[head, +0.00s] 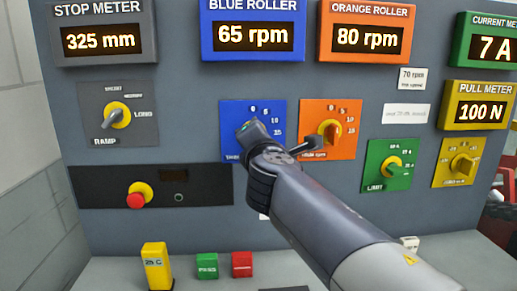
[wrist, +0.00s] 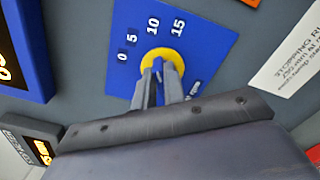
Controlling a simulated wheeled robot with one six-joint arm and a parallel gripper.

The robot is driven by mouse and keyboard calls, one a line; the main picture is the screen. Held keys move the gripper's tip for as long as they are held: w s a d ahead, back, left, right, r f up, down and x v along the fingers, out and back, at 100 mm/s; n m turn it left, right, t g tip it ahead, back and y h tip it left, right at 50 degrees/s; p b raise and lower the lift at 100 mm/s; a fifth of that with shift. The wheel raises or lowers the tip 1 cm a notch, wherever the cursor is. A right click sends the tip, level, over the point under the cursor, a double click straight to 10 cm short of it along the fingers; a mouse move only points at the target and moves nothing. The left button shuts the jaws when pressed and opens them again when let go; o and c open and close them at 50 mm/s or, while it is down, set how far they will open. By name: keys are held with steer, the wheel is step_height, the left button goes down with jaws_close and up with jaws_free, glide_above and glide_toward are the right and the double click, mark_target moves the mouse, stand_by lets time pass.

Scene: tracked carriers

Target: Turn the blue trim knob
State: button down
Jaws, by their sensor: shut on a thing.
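The blue trim knob sits on a blue plate (head: 233,110) marked with a scale; in the head view my gripper (head: 262,143) covers the knob. In the wrist view the knob's yellow collar (wrist: 172,55) shows on the blue plate (wrist: 201,25), with scale marks 0, 5, 10 and 15 beside it. My gripper (wrist: 160,78) has both fingers shut on the knob's grip, of which only a narrow bit shows between them. The blue roller display (head: 254,36) above reads 65 rpm.
The orange knob (head: 329,131) on its orange plate is close to the right of my wrist, reading under the 80 rpm orange roller display (head: 367,38).

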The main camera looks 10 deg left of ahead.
steer(key=shift+d+f+m+b, duration=0.1)
steer(key=shift+f+m+b, duration=0.15)
steer(key=shift+m+b, duration=1.25)
steer(key=shift+f+m+b, duration=0.2)
steer(key=shift+m+b, duration=0.75)
steer(key=shift+m, duration=0.95)
steer(key=c, duration=1.5)
jaws_free()
steer(key=shift+r, duration=0.1)
steer(key=b+v, duration=0.1)
steer(key=v, duration=0.9)
steer(key=shift+s, duration=0.4)
steer(key=shift+w, duration=0.1)
